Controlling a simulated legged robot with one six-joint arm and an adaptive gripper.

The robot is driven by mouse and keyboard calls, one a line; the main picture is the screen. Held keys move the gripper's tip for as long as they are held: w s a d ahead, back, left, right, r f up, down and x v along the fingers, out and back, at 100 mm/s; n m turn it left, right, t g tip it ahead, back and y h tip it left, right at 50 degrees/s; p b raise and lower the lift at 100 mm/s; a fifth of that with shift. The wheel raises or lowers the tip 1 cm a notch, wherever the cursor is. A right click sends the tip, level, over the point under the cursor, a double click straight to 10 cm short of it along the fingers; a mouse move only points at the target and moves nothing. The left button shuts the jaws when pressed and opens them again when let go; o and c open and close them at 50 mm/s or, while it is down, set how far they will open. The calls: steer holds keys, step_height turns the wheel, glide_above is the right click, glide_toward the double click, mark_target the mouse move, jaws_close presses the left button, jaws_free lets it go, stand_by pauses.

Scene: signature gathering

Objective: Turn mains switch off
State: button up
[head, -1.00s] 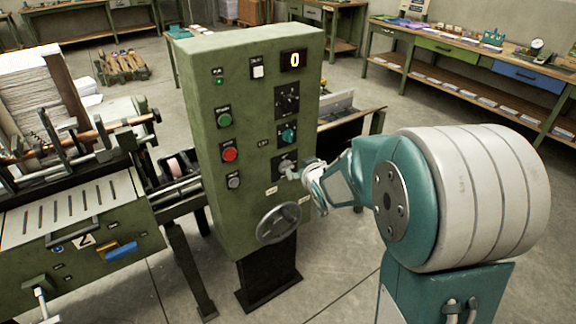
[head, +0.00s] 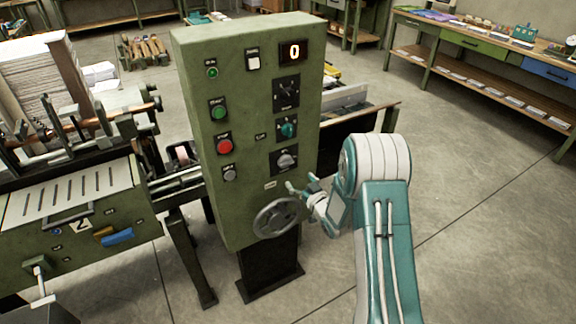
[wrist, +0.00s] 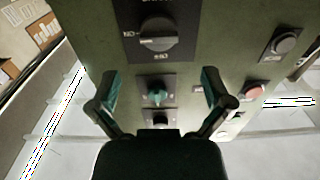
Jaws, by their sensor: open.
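The mains switch appears to be the lowest rotary knob (head: 286,159) on the green control cabinet (head: 225,215). It is a grey knob on a dark square plate. In the wrist view the grey knob (wrist: 158,38) is at the top, its handle lying roughly sideways, with small inverted-looking lettering at its left and below. My gripper (head: 301,185) is open and empty, just below and right of the knob and apart from it. In the wrist view the spread fingers (wrist: 158,84) frame a teal knob (wrist: 157,95) farther off on the panel.
Above the switch are the teal selector (head: 287,129) and another dark dial (head: 287,92). Red (head: 225,146) and green (head: 219,111) buttons are to the left. A handwheel (head: 277,218) sticks out just below my gripper. Open floor (head: 455,215) lies to the right.

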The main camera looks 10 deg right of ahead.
mark_target(287, 163)
steer(key=x, duration=0.8)
steer(key=shift+w+d, duration=0.1)
steer(key=shift+c, duration=0.3)
steer(key=c, duration=1)
